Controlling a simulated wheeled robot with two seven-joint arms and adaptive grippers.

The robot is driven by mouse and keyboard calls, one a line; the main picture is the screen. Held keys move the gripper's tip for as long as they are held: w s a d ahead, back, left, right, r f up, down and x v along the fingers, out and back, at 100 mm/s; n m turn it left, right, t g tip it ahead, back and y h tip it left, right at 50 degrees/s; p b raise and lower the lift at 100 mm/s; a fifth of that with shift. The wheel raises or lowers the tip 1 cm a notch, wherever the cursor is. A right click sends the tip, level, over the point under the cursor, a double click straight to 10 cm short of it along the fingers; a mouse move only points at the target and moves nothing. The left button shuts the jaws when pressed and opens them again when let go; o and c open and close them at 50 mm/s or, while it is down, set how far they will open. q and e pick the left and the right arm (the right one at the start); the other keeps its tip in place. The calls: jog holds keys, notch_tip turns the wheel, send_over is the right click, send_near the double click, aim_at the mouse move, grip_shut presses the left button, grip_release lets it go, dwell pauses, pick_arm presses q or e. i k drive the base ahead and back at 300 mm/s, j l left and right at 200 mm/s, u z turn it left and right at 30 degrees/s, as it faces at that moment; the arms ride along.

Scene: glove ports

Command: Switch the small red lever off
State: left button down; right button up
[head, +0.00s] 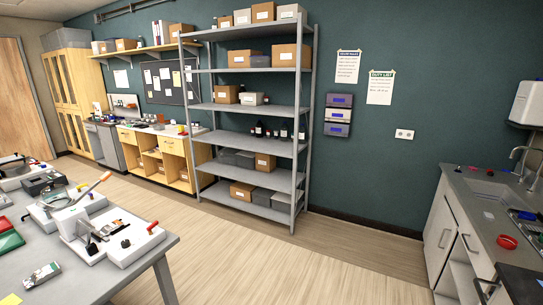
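A small red lever (152,227) sticks up at a slant from the right side of a white device (122,245) on the grey table at the lower left. The device also carries black parts and a metal piece. Its exact lever position, on or off, is too small to tell. A longer orange-red lever (93,188) rises at a slant from another device just behind it. Neither of my grippers shows in the head view.
The grey table (95,283) also holds a green tray (9,242), a small box (41,276) and other devices. Open wooden floor (300,270) lies to its right. A metal shelf rack (250,108) stands behind, and a sink counter (470,185) is at the right.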

aim_at(148, 229)
jog(key=u, duration=0.95)
